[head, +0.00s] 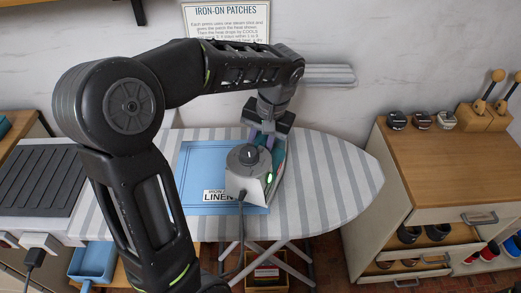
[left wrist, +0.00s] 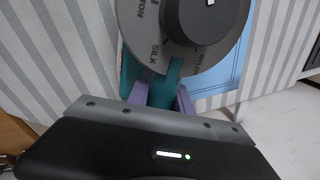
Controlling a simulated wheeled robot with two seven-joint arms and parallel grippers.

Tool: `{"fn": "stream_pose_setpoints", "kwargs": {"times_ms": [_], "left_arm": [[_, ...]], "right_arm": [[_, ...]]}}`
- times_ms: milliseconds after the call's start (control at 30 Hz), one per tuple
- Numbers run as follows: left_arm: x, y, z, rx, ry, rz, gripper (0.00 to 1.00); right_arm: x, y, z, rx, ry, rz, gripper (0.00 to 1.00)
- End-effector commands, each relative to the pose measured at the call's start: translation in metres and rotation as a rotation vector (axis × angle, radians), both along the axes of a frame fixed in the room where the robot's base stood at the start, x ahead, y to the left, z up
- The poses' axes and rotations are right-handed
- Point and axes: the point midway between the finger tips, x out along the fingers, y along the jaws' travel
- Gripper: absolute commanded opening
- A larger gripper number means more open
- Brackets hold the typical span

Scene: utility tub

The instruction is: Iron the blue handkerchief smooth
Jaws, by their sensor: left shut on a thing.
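The blue handkerchief (head: 200,165) lies on the striped ironing board (head: 335,170), partly hidden by the iron and my arm. It looks mostly flat, with a darker border line. The grey-white iron (head: 243,182) with a round grey dial sits over the handkerchief's right part. My left gripper (head: 262,136) reaches down from behind and is shut on the iron's teal handle. In the left wrist view the purple fingers (left wrist: 162,97) flank the teal handle (left wrist: 165,88), below the dial (left wrist: 190,55) marked SILK and NYLON. The handkerchief's edge (left wrist: 222,75) shows beyond. My right gripper is out of view.
A white label reading LINEN (head: 217,196) shows at the iron's left. A dark cord (head: 241,225) hangs from the iron toward the front. A wooden-topped cabinet (head: 450,150) stands right. A blue container (head: 92,262) is low at left. The board's right end is bare.

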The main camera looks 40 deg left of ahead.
Motion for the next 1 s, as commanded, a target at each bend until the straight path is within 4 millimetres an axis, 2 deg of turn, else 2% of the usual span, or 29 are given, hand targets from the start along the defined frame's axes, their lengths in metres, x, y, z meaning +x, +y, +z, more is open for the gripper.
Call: {"fn": "stream_pose_setpoints", "kwargs": {"times_ms": [33,500,1000], "left_arm": [[0.002,0.0,0.012,0.001,-0.007,-0.001,0.0],[0.007,0.006,0.057,0.001,-0.007,-0.003,0.0],[0.007,0.007,0.062,0.001,-0.007,-0.004,0.0]], "right_arm": [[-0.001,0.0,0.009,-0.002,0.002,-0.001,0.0],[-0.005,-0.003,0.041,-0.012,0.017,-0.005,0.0],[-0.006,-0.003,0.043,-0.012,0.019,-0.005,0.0]]}}
